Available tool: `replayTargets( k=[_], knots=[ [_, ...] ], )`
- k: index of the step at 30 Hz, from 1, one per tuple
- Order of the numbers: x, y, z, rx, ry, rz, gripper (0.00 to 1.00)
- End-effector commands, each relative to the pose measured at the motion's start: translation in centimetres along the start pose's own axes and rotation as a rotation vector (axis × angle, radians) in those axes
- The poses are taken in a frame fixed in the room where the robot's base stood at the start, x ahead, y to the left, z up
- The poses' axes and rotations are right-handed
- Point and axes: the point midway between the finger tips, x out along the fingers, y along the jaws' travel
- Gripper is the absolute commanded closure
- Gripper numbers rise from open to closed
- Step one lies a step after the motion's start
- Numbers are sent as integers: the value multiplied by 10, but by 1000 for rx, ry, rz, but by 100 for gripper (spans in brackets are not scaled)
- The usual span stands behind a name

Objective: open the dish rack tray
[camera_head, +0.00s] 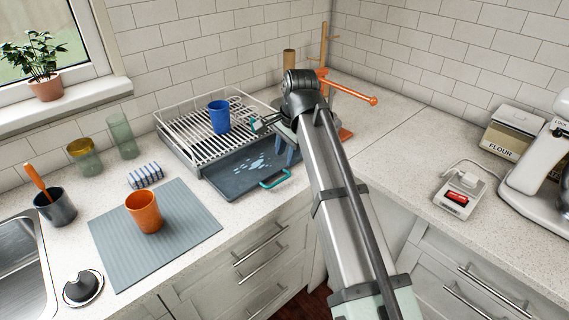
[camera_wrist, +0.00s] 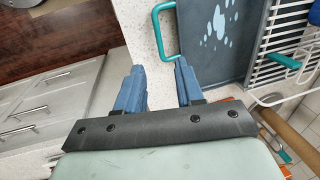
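The dish rack (camera_head: 180,140) is a white wire rack on the counter by the back wall. Its dark blue-grey tray (camera_head: 236,172) sticks out from under the rack's front, with pale water marks on it. The tray has a teal handle (camera_head: 273,179) on its front edge. In the wrist view the tray (camera_wrist: 228,60) and the handle (camera_wrist: 156,28) lie beyond my fingertips. My gripper (camera_head: 285,155) is by the tray's right side, its fingers partly hidden by my arm. In the wrist view my gripper (camera_wrist: 156,75) is open, with nothing between its blue fingers.
A blue cup (camera_head: 219,117) stands in the rack. An orange cup (camera_head: 144,212) stands on a grey mat (camera_head: 190,235) left of the tray. Bare counter lies in front of the tray.

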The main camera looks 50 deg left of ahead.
Motion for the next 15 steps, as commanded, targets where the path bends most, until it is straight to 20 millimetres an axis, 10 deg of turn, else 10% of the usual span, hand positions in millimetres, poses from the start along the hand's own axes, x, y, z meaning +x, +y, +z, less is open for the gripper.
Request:
replayTargets(
  k=[15],
  knots=[
    [-46,0,0,0,0,0,63]
  ],
)
